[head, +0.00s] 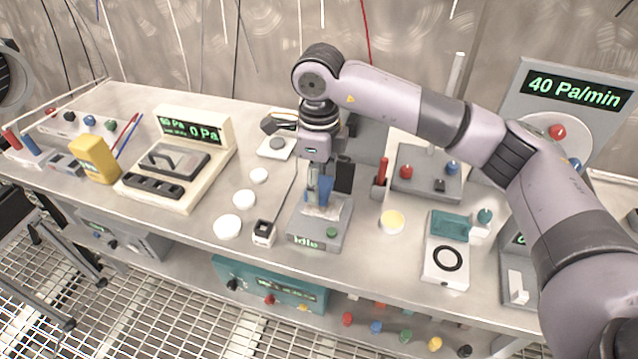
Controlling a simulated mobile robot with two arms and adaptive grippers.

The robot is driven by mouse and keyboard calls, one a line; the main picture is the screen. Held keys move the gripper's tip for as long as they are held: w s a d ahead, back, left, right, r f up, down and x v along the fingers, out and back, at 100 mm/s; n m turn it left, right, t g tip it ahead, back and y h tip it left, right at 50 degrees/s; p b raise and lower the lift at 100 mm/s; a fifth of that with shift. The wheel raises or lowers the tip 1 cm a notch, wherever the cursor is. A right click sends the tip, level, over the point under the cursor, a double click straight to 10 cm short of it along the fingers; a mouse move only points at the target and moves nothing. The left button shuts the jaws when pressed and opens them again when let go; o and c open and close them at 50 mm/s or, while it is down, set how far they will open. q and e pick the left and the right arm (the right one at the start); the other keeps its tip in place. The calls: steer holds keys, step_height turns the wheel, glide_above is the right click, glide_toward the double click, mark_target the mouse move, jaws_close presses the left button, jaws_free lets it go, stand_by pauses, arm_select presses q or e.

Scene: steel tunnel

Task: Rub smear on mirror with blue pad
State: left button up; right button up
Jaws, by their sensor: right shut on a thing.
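My right gripper (321,182) reaches down from the right arm over the grey stand with an "Idle" display (306,241), near the middle of the bench. It is shut on the blue pad (324,191), which shows as a small blue patch between the fingers. Just under the pad is a pale, shiny surface (322,211) on the stand, perhaps the mirror. I cannot tell whether the pad touches it. No smear can be made out; the gripper and pad cover part of this spot. My left gripper is not in view.
A pressure display unit (180,160) stands further left.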

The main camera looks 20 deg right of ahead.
mark_target(320, 184)
steer(key=shift+r, duration=0.3)
steer(key=shift+r+p, duration=0.7)
steer(key=shift+r, duration=0.8)
steer(key=shift+d, duration=0.1)
